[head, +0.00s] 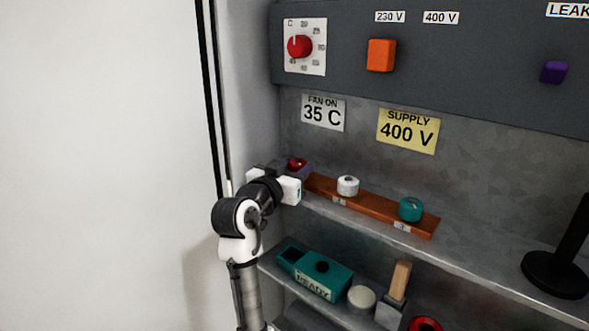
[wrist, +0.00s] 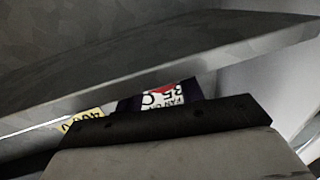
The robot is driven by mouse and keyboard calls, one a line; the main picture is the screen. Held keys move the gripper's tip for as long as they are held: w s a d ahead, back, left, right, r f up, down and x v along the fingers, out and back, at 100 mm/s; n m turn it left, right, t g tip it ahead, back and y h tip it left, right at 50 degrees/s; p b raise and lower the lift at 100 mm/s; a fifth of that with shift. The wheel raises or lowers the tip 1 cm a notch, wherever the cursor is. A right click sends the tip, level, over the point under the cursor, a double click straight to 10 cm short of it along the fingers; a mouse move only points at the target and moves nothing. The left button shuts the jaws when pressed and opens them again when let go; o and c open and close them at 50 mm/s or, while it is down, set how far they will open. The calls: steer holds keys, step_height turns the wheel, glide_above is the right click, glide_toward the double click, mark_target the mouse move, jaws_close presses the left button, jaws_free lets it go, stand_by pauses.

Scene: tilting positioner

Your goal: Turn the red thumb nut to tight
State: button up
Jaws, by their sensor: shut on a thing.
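The red thumb nut (head: 296,163) shows at the left end of the upper shelf in the head view, beside a small purple part. My gripper (head: 297,176) is right at it, and its white and black body hides the nut's lower part. The jaws are shut on the nut; the fingertips themselves are mostly hidden. The nut's marks and how far it is turned cannot be read. In the wrist view a dark bar and grey body fill the lower part, and a small red patch (wrist: 163,91) shows just above the bar.
An orange-brown strip (head: 322,185) on the shelf carries a white knob (head: 348,185) and a teal knob (head: 411,209). A black stand (head: 556,276) is at right. A teal box (head: 332,272) sits on the lower shelf. The control panel (head: 475,55) overhangs above.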

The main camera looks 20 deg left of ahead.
steer(key=shift+a+m+h+b, duration=0.1)
steer(key=shift+m+h+b, duration=0.2)
steer(key=shift+h, duration=0.1)
steer(key=m+h+b, duration=0.1)
steer(key=h, duration=0.1)
steer(key=m+g+h, duration=0.1)
steer(key=h, duration=0.1)
steer(key=shift+w+a+m+b, duration=0.1)
steer(key=shift+a+m+b, duration=0.1)
steer(key=shift+m+b, duration=0.2)
steer(key=shift+w+a+m+g+h+b, duration=0.15)
steer(key=shift+m+g+h+b, duration=0.4)
steer(key=shift+m+g+h, duration=2.05)
steer(key=shift+n+h, duration=0.3)
steer(key=shift+h, duration=0.1)
steer(key=o, duration=1)
steer(key=shift+a, duration=0.1)
steer(key=b+v, duration=0.2)
steer(key=v, duration=0.5)
steer(key=shift+s+f, duration=0.1)
steer(key=shift+s, duration=0.1)
